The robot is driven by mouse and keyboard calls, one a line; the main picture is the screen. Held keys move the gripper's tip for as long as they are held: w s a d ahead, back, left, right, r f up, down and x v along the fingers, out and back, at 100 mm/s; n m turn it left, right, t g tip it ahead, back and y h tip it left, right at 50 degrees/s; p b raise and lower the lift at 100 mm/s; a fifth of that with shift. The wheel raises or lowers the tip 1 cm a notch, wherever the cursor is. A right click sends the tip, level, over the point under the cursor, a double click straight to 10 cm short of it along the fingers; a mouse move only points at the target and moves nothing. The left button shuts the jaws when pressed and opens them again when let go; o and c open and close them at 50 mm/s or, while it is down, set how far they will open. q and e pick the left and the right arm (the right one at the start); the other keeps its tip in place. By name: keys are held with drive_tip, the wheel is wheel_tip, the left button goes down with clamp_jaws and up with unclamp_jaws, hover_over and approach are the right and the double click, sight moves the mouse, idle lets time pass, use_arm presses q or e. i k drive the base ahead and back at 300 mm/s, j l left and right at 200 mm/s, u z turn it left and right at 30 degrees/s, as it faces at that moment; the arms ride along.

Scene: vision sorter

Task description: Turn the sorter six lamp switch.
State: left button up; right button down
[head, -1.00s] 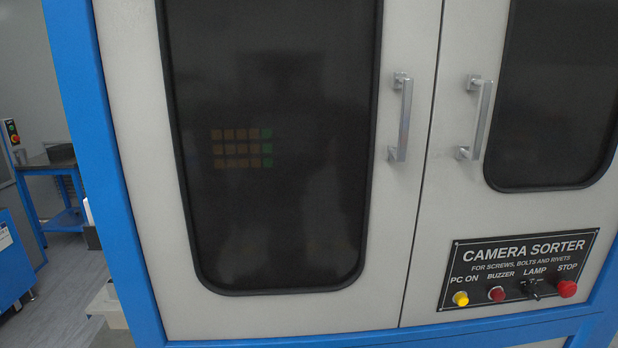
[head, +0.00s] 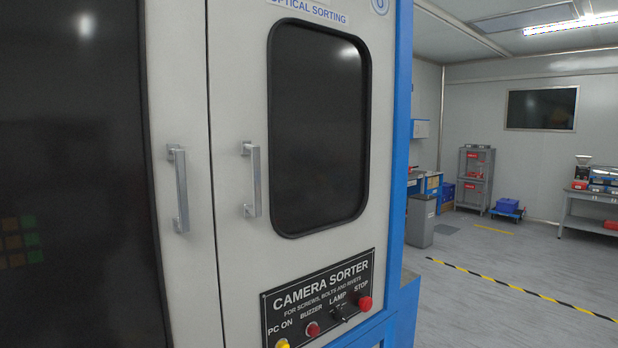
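The camera sorter's black control panel (head: 310,301) is on the lower right of the cabinet front in the head view. The lamp switch (head: 343,314) is a small black knob under the word LAMP, between the red buzzer button (head: 312,329) and the red stop button (head: 365,303). Its exact setting is too small to tell. The yellow PC ON button (head: 282,343) is cut by the lower picture edge. A round sign at the cabinet's top right seems to read 6, partly cut off. Neither of my grippers is in view.
Two upright door handles (head: 179,189) and (head: 252,180) stick out from the closed cabinet doors. A grey bin (head: 420,220) stands beyond the cabinet. Open floor with a yellow-black line (head: 520,289) lies to the right, with a shelf rack (head: 476,178) and a bench (head: 592,195) farther back.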

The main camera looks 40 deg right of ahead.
sight(339, 317)
drive_tip(key=z, duration=1.3)
